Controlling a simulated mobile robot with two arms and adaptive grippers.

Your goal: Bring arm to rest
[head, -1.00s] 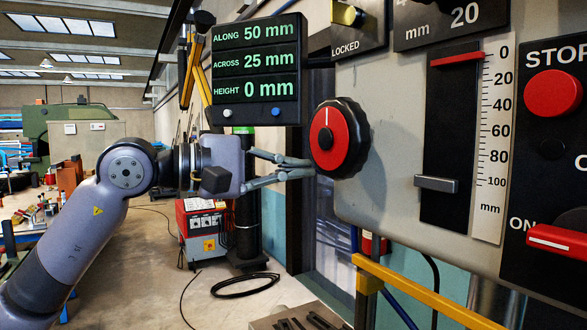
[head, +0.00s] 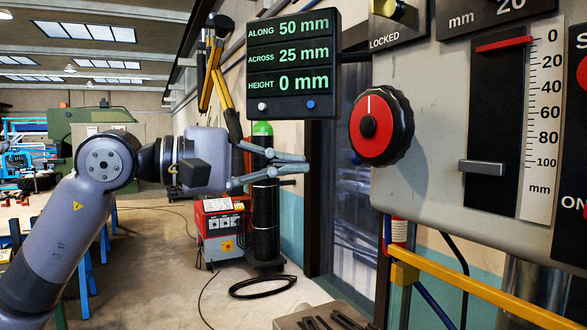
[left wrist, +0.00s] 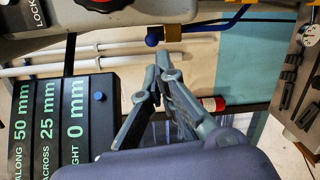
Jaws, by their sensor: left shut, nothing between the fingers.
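My left arm comes in from the left in the head view. Its gripper (head: 304,164) is shut and empty, held in the air to the left of the red and black knob (head: 369,128) with a clear gap. The knob's white mark points up. In the left wrist view the gripper's fingertips (left wrist: 163,58) are close together with nothing between them. The knob shows only partly at that view's top edge (left wrist: 100,4). My right gripper is not in view.
The display (head: 290,66) reads along 50, across 25, height 0 mm. A slider (head: 482,167) sits near 100 on the panel. A yellow rail (head: 470,283) runs below. A red welding unit (head: 219,226) and black cable (head: 263,286) stand on the floor behind.

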